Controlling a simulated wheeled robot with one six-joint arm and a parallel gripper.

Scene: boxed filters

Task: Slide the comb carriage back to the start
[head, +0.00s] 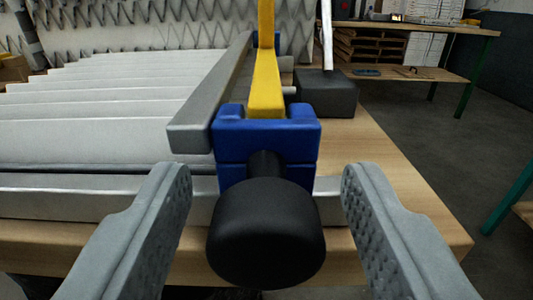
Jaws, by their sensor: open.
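The comb carriage shows as a blue block (267,138) on a metal rail (110,204), with a yellow bar (267,85) running away from it. A black round knob (266,235) sticks out from the block toward me. My gripper (265,195) is open, with one grey finger on each side of the knob. Both fingers look apart from the knob, with a gap on each side. White pleated filter material (85,140) lies to the left of the carriage. Part of a second blue block shows at the far end of the yellow bar.
A grey metal bar (210,100) lies left of the yellow bar. A dark block (326,93) with a light upright rod stands behind on the right. The wooden table (410,205) has bare room and an edge at the right. Shelving with stacked goods stands behind.

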